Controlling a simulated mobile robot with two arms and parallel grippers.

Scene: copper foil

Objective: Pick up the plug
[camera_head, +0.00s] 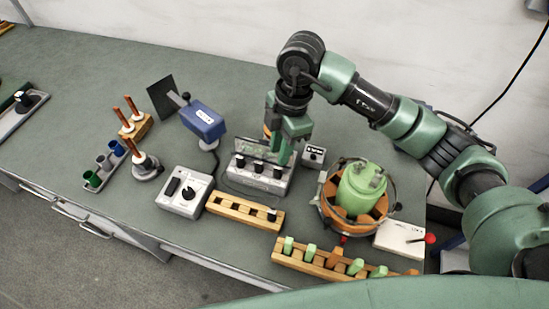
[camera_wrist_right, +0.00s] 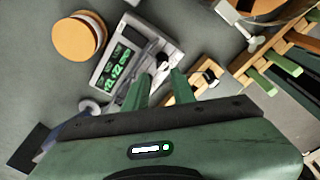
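A small black plug-like piece (camera_head: 272,215) sits at the right end of a wooden block (camera_head: 238,211); I cannot be sure it is the plug. It also shows on the block in the right wrist view (camera_wrist_right: 210,77). My right gripper (camera_head: 285,152) is over the grey meter unit with black knobs (camera_head: 261,172), behind the block and apart from the black piece. My left gripper is not in view.
A green canister in an orange ring holder (camera_head: 361,190) stands right of the unit. A rack of green and orange pegs (camera_head: 325,259) lies in front. A grey dial box (camera_head: 183,192), blue device (camera_head: 204,120) and copper-tipped stands (camera_head: 134,125) are left.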

